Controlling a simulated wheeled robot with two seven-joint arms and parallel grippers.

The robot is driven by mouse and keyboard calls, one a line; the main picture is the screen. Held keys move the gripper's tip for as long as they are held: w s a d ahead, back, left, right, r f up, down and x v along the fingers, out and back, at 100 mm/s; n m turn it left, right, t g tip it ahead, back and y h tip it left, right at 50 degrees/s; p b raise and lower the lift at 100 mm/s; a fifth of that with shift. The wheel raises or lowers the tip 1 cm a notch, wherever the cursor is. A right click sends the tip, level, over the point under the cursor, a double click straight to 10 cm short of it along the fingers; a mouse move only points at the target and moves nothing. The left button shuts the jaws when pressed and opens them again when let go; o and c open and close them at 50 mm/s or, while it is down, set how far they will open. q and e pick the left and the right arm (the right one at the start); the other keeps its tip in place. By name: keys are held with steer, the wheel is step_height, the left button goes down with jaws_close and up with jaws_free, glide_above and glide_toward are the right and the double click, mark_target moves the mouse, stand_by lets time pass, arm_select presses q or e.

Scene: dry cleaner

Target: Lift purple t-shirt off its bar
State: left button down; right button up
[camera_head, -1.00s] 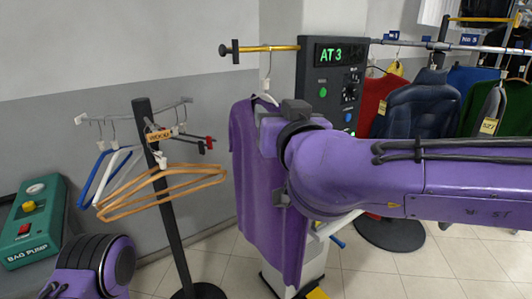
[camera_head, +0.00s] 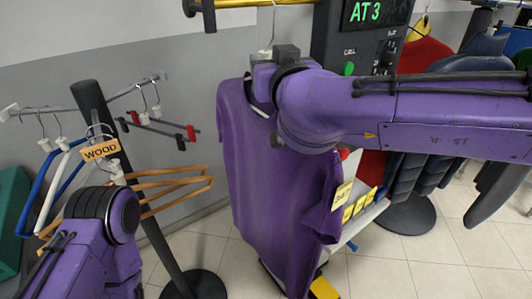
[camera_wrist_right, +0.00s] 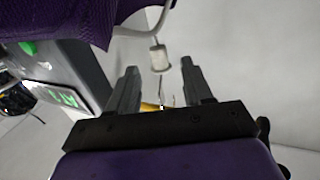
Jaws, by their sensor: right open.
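The purple t-shirt (camera_head: 275,190) hangs on a pale hanger in the middle of the head view. The hanger's hook (camera_head: 268,28) goes up to the gold bar (camera_head: 285,4). My right gripper (camera_head: 262,66) is at the hanger's neck, just above the collar, partly hidden by my own wrist. In the right wrist view the gripper (camera_wrist_right: 160,88) has its two fingers apart, and the white hanger neck (camera_wrist_right: 158,58) and thin hook show near the gap between them. The shirt (camera_wrist_right: 70,22) shows at the top left there. My left arm is at the lower left; its gripper is not visible.
A dark stand (camera_head: 148,230) with a "WOOD" sign (camera_head: 100,150) and several hangers is left of the shirt. A control panel (camera_head: 375,35) reading "AT 3" stands behind, right of it. Other garments (camera_head: 425,165) hang at right. Yellow tags (camera_head: 342,194) show beside the shirt.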

mark_target(266, 56)
steer(key=shift+a+r, duration=0.2)
steer(key=shift+r, duration=0.15)
steer(key=shift+w+a+r+p, duration=0.1)
steer(key=shift+w+r+p, duration=0.05)
steer(key=shift+w+p, duration=0.15)
steer(key=x, duration=0.2)
steer(key=p+x, duration=0.1)
steer(key=x, duration=0.1)
steer(key=f+p+x, duration=0.1)
steer(key=x, duration=0.1)
steer(key=shift+w+d, duration=0.25)
steer(key=shift+w, duration=0.05)
steer(key=shift+s+r, duration=0.3)
steer(key=shift+s, duration=0.25)
steer(key=c, duration=0.5)
jaws_close()
arm_select(q)
steer(key=r, duration=0.3)
steer(key=shift+s, duration=0.3)
arm_select(e)
steer(key=shift+w+f, duration=0.1)
steer(key=shift+w, duration=0.05)
